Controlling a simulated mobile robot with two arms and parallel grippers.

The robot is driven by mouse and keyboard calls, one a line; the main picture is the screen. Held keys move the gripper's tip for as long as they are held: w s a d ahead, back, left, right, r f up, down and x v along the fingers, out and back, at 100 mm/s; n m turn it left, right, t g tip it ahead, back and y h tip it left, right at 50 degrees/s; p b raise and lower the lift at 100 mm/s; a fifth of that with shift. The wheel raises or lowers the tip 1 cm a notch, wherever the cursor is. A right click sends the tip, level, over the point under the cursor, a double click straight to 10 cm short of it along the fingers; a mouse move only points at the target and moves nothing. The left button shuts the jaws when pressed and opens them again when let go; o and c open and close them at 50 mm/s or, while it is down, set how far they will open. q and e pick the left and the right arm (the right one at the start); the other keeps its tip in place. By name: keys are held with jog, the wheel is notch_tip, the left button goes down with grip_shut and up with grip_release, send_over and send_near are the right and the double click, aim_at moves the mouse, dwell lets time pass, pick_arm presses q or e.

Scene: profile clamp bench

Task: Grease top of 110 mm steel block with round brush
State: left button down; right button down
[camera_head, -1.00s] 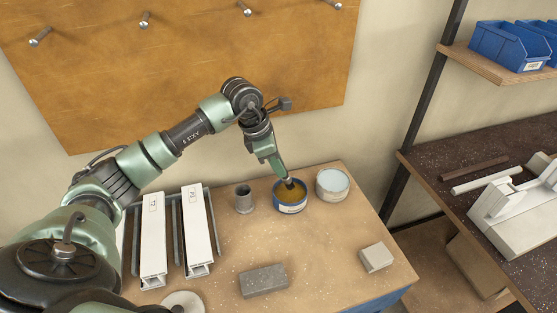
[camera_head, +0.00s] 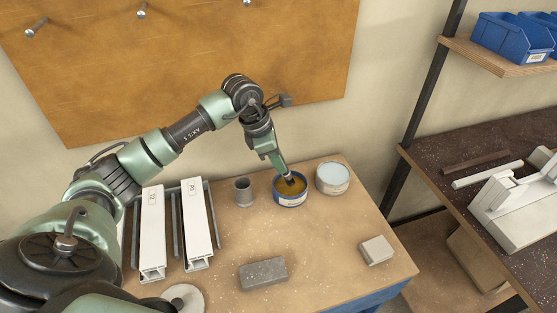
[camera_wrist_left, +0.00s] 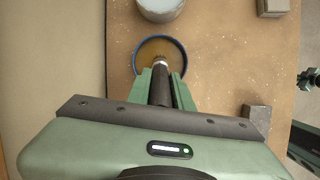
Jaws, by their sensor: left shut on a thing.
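My left gripper (camera_head: 280,164) is shut on the round brush (camera_head: 288,176), which points down into an open blue-rimmed tin of yellow-brown grease (camera_head: 291,201). In the left wrist view, the brush handle (camera_wrist_left: 160,86) sits between the fingers, and its lower end is over the tin (camera_wrist_left: 138,50); the bristles are hidden. A dark grey block (camera_head: 263,274), seemingly the longer steel one, lies near the table's front edge. A lighter, shorter block (camera_head: 376,250) lies at the right. A dark part at the right edge of the left wrist view may be my right gripper (camera_wrist_left: 308,78).
A pale blue tin (camera_head: 332,178) stands right of the grease tin, a grey cup (camera_head: 243,192) left of it. Two white profiles (camera_head: 196,228) and dark rails lie at the left. A grey disc (camera_head: 184,299) is at the front. The middle of the table is clear.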

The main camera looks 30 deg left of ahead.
pick_arm(q)
jog(key=shift+f+b, duration=0.45)
jog(key=shift+f, duration=0.05)
dwell(0.3)
dwell(0.4)
jog(key=shift+f, duration=0.15)
dwell(0.6)
jog(key=shift+s, duration=0.1)
dwell(0.4)
notch_tip(320, 180, up, 2)
jog(key=shift+r+p, duration=0.1)
jog(key=shift+p, duration=0.35)
jog(key=shift+r+p, duration=1.35)
jog(key=shift+r, duration=1.2)
